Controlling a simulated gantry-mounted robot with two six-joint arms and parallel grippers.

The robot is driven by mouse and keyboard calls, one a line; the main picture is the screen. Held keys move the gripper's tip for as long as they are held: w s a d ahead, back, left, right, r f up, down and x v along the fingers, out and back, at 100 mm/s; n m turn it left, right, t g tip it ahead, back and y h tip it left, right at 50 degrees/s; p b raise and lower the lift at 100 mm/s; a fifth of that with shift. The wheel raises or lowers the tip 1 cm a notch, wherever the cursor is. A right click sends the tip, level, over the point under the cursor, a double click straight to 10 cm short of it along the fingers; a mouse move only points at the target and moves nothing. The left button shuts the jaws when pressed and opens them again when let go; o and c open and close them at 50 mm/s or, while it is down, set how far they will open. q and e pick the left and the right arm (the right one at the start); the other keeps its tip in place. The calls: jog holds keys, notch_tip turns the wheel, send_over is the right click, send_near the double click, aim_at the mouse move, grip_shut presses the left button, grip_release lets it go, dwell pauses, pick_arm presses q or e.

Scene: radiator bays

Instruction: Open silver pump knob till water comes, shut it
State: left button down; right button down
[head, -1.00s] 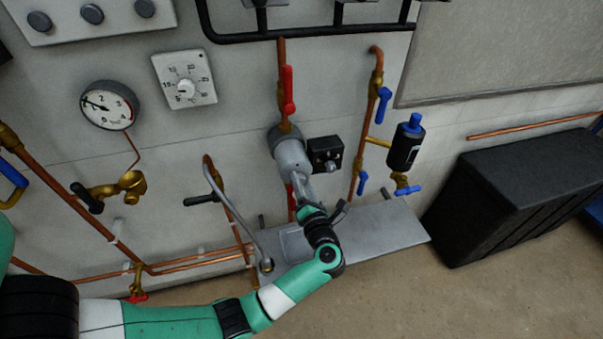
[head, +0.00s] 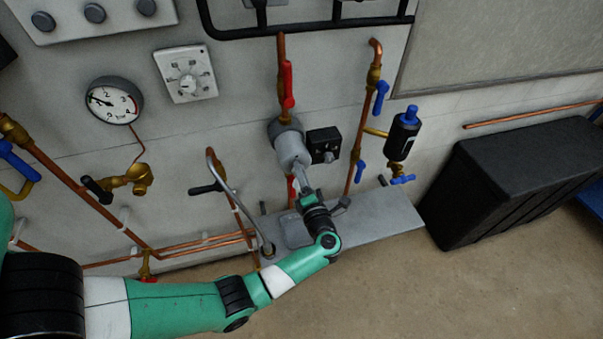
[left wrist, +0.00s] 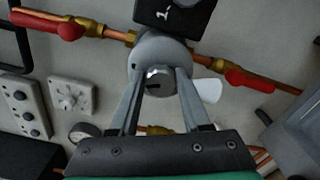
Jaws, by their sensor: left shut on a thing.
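The grey pump (head: 290,149) sits on a vertical copper pipe on the wall, with a black box at its right side. Its silver knob (left wrist: 160,81) shows in the left wrist view, with a dark slot in its face. My left gripper (left wrist: 160,88) is shut on this knob, one grey finger on each side. In the head view the left gripper (head: 304,172) reaches up to the front of the pump and hides the knob. My right gripper is not in view.
Red lever valves (head: 288,85) sit above and below the pump. A grey shelf (head: 385,222) lies under it, with a curved spout at left. A blue-handled valve pipe and a black cylinder (head: 402,140) stand at right. A black box (head: 520,190) stands on the floor.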

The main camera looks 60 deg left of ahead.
pick_arm(q)
jog(key=shift+c, duration=1.9)
grip_release()
jog(key=s+d, duration=0.2)
jog(key=d, duration=0.9)
jog(key=shift+d+p, duration=0.25)
jog(key=shift+p, duration=0.1)
jog(key=shift+a, duration=0.1)
